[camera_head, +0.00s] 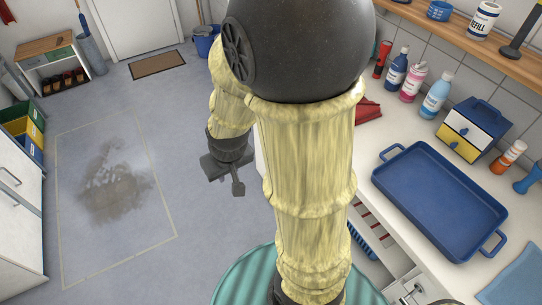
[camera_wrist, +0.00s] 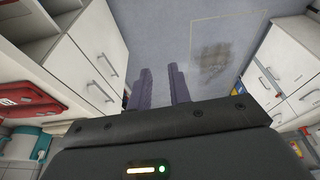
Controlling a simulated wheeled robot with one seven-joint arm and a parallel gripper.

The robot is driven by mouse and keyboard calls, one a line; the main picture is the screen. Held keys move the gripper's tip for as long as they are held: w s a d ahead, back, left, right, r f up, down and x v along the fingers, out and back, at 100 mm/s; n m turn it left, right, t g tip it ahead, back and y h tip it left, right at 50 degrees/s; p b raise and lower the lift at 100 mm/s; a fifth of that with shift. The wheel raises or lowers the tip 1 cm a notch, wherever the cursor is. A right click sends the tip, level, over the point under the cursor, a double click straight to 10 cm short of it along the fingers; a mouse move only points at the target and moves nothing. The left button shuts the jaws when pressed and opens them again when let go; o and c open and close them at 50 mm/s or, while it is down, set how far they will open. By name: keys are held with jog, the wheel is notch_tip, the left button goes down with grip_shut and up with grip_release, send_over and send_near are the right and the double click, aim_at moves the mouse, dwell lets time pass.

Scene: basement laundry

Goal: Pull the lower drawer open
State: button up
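A small blue box with two drawers (camera_head: 488,117) stands on the white counter at the right in the head view. Its upper drawer (camera_head: 465,128) has a white front and its lower drawer (camera_head: 458,147) a yellow front; both look closed. My gripper (camera_head: 238,187) hangs over the floor left of the counter, well away from the box. In the wrist view the two dark fingers of my gripper (camera_wrist: 162,85) stand apart with an empty gap between them. The drawer box is not in the wrist view.
A blue tray (camera_head: 392,180) lies on the counter in front of the box. Bottles (camera_head: 436,95) stand left of the box, and an orange bottle (camera_head: 508,157) stands right of it. A wooden shelf (camera_head: 460,40) runs above. The floor at left is open.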

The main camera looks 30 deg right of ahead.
jog(key=w+d+f+n+t+h+b, duration=0.3)
jog(key=w+d+f+h+b, duration=0.2)
jog(key=f+b, duration=0.8)
jog(key=w+d+f+n+t+h+b, duration=0.4)
jog(key=w+d+f+b, duration=0.4)
jog(key=f+b, duration=0.6)
jog(key=w+d+f+n+t+h+b, duration=0.3)
jog(key=w+d+f+h+b, duration=0.2)
jog(key=f+b, duration=0.8)
notch_tip(320, 180, down, 7)
jog(key=shift+w+d+f+n+h+b, duration=0.1)
jog(key=shift+w+d+n+h+b, duration=0.45)
jog(key=shift+d, duration=0.55)
jog(key=shift+w+m, duration=0.15)
jog(key=shift+m, duration=0.1)
